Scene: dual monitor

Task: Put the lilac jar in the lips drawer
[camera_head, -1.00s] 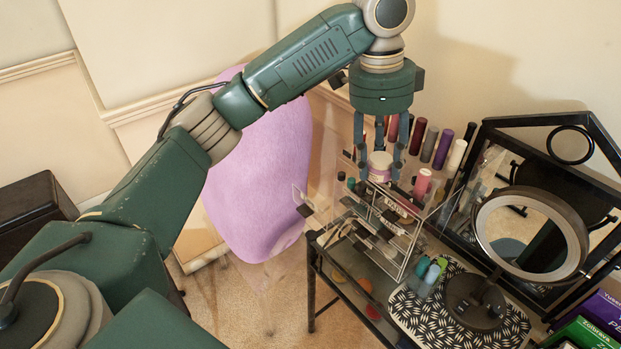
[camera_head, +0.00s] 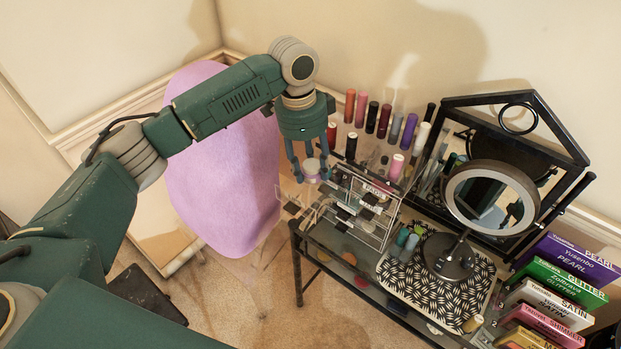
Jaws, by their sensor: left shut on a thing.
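My left gripper (camera_head: 309,175) points down and is shut on the lilac jar (camera_head: 313,167), which has a pale lid. It holds the jar at the left side of the clear drawer organizer (camera_head: 388,232), above a clear drawer (camera_head: 312,204) that sticks out to the left. The drawer's dark handle (camera_head: 292,207) shows at its outer end. The exact gap between jar and drawer is hard to tell. Small labels (camera_head: 374,189) on the organizer are too small to read surely, so I cannot tell which drawer is lips. My right gripper is not in view.
Several lipsticks and tubes (camera_head: 384,121) stand behind and on the organizer. A round mirror (camera_head: 451,195) stands on a patterned mat (camera_head: 433,296), with small bottles (camera_head: 403,240) beside it. Boxes (camera_head: 565,262) stand at right. A lilac chair back (camera_head: 222,185) is behind my arm.

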